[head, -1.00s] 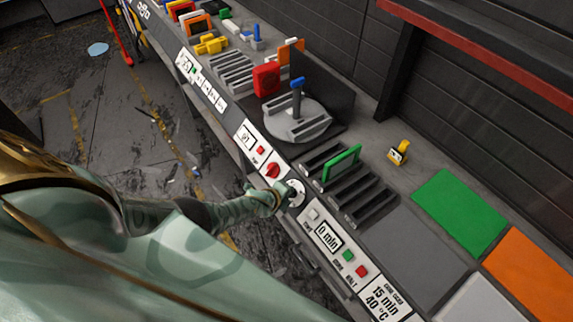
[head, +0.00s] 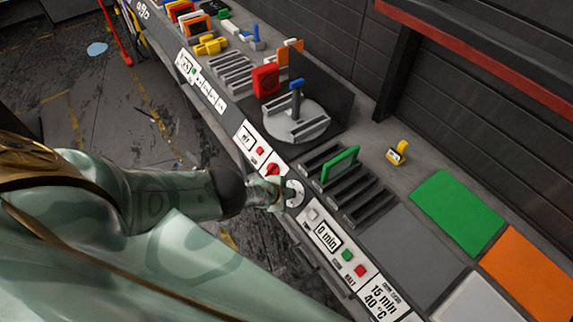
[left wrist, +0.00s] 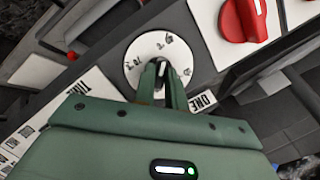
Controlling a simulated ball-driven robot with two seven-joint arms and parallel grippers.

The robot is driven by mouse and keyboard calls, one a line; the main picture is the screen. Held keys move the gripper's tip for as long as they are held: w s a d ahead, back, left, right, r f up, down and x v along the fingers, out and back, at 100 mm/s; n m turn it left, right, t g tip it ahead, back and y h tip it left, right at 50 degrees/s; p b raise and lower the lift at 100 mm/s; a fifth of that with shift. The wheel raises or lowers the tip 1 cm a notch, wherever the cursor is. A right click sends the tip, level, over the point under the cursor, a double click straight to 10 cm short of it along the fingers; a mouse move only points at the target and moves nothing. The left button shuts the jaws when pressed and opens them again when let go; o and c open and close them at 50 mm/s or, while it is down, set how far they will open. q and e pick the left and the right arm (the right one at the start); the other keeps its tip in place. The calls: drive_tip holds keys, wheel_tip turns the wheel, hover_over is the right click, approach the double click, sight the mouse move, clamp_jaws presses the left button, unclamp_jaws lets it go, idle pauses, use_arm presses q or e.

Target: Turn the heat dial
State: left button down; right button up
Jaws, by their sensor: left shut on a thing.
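The heat dial (head: 296,195) is a round white dial with dark markings on the front panel of the bench. It also shows in the left wrist view (left wrist: 136,72), with a pointer knob at its middle. My left gripper (head: 284,194) comes in from the left in the head view and reaches the dial. In the left wrist view its two fingers (left wrist: 161,80) are closed around the knob, which they partly hide. My right gripper is in neither view.
A red knob (head: 272,170) sits close beside the dial. A "0 min" display (head: 326,236) with green and red buttons is on the other side. A slotted rack (head: 372,200) holds a green frame (head: 341,163) behind the dial.

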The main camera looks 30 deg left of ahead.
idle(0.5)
use_arm(q)
drive_tip(key=c, duration=1.4)
unclamp_jaws()
drive_tip(key=shift+c, duration=0.2)
